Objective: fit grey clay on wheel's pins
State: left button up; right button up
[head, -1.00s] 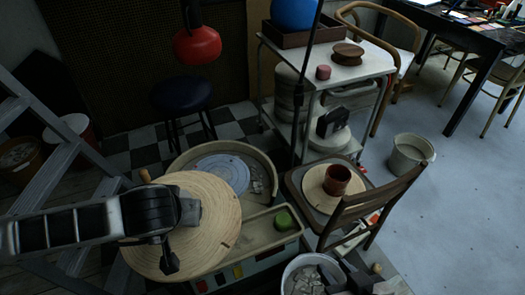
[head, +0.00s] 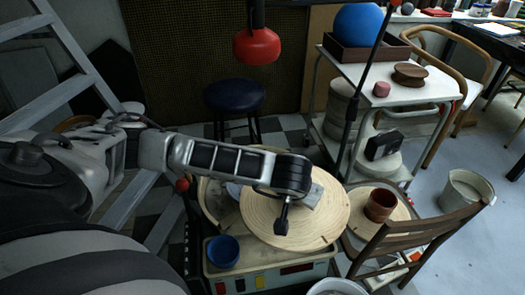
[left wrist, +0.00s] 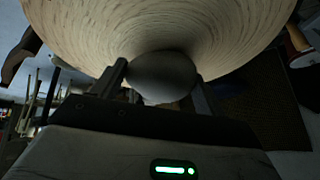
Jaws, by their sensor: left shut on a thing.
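The grey clay (head: 310,197) is a lump on a wide, round, pale wooden bat (head: 318,228). My left gripper (head: 285,212) reaches over the bat and is shut on the clay. In the left wrist view, the clay (left wrist: 163,76) sits between the fingers (left wrist: 160,84), against the ringed bat (left wrist: 220,30). The bat appears held above the potter's wheel, covering much of it. The wheel's basin rim (head: 212,207) and a sliver of pale wheel head (head: 233,190) show at the left. The pins are hidden. My right gripper is not in view.
A blue cup (head: 222,251) stands at the wheel's front left. A wooden chair (head: 425,235) and a round board with a brown pot (head: 381,205) are close at right. A trolley (head: 385,90) and a stool (head: 234,97) stand behind. A ladder (head: 60,90) leans at left.

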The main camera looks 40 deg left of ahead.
pick_arm(q)
jog(key=shift+w+a+f+n+g+y+b, duration=0.3)
jog(key=shift+w+a+f+n+b, duration=0.45)
jog(key=shift+w+a+f+b, duration=1.95)
jog(key=shift+w+a+f+n+g+y+b, duration=0.1)
jog(key=shift+w+a+f+n+y+b, duration=0.7)
jog(key=shift+a+f+b, duration=2.5)
jog(key=shift+w+a+f+n+g+b, duration=0.2)
jog(key=shift+w+a+f+n+b, duration=0.55)
jog(key=shift+w+a+f+b, duration=3.05)
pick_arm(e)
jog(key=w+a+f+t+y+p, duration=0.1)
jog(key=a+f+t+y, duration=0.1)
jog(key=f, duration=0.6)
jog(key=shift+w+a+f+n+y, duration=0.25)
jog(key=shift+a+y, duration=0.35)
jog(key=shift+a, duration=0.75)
pick_arm(q)
jog(key=shift+s+a+r+p, duration=0.25)
jog(key=shift+s+a+r, duration=0.2)
jog(key=shift+r, duration=0.25)
jog(key=shift+s+a+r+p, duration=0.3)
jog(key=shift+s+a+r, duration=0.15)
jog(key=shift+r, duration=0.25)
jog(key=shift+s+a+r+p, duration=0.25)
jog(key=shift+s+a+r, duration=0.2)
jog(key=shift+r, duration=0.25)
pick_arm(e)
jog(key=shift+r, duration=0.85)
